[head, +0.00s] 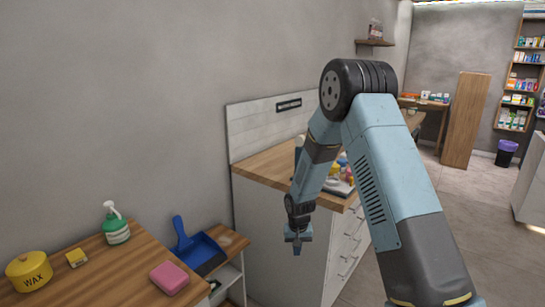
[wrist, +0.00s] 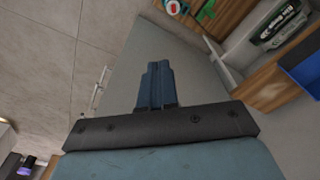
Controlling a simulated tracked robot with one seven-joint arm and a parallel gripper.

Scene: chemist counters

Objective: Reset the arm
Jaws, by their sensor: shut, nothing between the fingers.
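My gripper (head: 297,246) hangs at the end of my bent arm in the head view. It points down in front of the side of the white drawer counter (head: 275,235). In the wrist view my gripper (wrist: 158,72) has its two fingers together, with nothing between them. It touches nothing that I can see. The arm covers part of the counter top and the objects on it.
At the lower left, a wooden counter (head: 110,262) holds a yellow wax tin (head: 29,272), a green spray bottle (head: 115,228) and a pink sponge (head: 169,278). A blue dustpan (head: 198,250) lies on a lower shelf unit. Open floor (head: 480,215) lies at the right.

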